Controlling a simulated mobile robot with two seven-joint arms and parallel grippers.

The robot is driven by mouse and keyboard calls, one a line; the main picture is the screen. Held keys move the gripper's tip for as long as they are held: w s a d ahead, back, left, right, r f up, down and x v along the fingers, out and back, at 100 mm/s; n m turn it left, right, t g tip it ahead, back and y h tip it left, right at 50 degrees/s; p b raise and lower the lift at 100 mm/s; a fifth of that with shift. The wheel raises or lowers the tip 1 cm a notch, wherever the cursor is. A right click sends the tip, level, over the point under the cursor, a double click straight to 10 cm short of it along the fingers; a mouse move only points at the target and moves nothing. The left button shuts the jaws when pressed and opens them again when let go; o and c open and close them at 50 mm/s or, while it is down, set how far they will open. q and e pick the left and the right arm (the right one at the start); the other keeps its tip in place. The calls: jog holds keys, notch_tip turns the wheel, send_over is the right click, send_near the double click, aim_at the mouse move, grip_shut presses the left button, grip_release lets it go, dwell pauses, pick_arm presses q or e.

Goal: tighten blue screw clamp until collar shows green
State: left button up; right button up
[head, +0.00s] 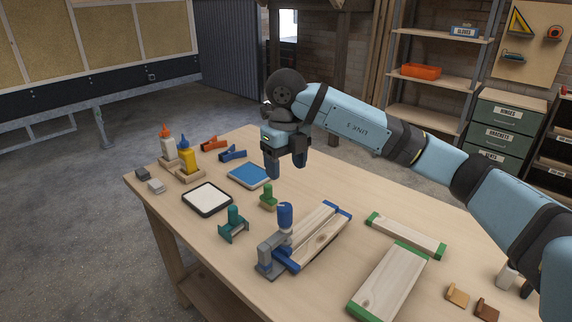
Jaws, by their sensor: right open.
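The blue screw clamp has a grey frame (269,254) and an upright blue handle (285,216). It stands at the near end of a pair of wooden boards (318,238) with blue end pieces. No green collar can be made out on it; the collar is too small to tell. My right gripper (286,167) hangs above the table behind the clamp, fingers pointing down, open and empty. It is apart from the handle. My left gripper is out of view.
A teal clamp-like piece (234,226) and a green-handled stamp-like piece (268,196) stand left of the clamp. Green-ended boards (390,281) lie right.

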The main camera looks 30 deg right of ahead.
dwell(0.4)
jog(key=n+y+b, duration=0.2)
jog(key=n+y, duration=0.2)
jog(key=n, duration=1.4)
send_near(286, 205)
jog(key=shift+g+y, duration=0.3)
jog(key=shift+g, duration=0.1)
jog(key=x, duration=0.8)
jog(key=w+x, duration=0.1)
jog(key=x, duration=0.3)
jog(key=shift+s+d+f, duration=0.15)
jog(key=shift+f, duration=0.25)
jog(key=shift+c, duration=0.5)
jog(key=c, duration=0.8)
jog(key=shift+c, duration=0.2)
